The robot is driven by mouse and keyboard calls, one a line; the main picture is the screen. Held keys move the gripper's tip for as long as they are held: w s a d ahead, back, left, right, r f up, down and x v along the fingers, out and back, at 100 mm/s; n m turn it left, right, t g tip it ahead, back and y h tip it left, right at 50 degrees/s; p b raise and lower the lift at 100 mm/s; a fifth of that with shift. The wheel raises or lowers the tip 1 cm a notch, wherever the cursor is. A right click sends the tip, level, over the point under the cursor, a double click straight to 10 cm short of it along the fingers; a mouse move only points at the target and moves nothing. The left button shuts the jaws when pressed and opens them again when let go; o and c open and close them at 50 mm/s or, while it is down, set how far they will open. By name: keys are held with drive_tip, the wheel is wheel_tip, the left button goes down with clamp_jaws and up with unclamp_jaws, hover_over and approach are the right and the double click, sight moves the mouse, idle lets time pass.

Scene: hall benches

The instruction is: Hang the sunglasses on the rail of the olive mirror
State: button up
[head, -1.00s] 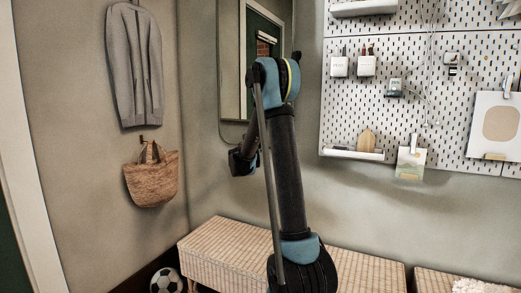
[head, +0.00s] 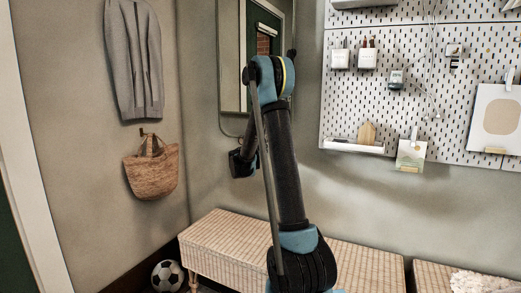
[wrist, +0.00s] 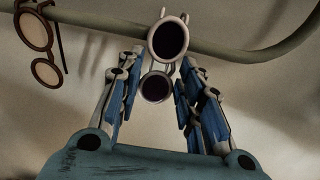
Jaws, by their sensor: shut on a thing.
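The white-rimmed sunglasses (wrist: 168,40) with round dark lenses are between my gripper's blue-padded fingers in the wrist view, one lens above the other. My gripper (wrist: 165,78) is shut on them. A pale olive rail (wrist: 230,47) runs across behind the upper lens and curves up at the right. Thin temple arms show by the upper lens at rail height; I cannot tell whether they touch or hook over the rail. In the head view the mirror (head: 231,60) hangs on the back wall, partly behind my arm, and the sunglasses are hidden.
Brown sunglasses (wrist: 45,45) hang from the rail's left part. In the head view a pegboard (head: 430,100) is at the right. A jacket (head: 134,60) and basket bag (head: 151,172) hang at the left. A wicker bench (head: 225,243) and football (head: 167,276) are below.

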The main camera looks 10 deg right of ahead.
drive_tip(key=shift+f, duration=0.35)
drive_tip(key=o, duration=1.2)
drive_tip(key=shift+o, duration=0.2)
drive_tip(key=v, duration=1.2)
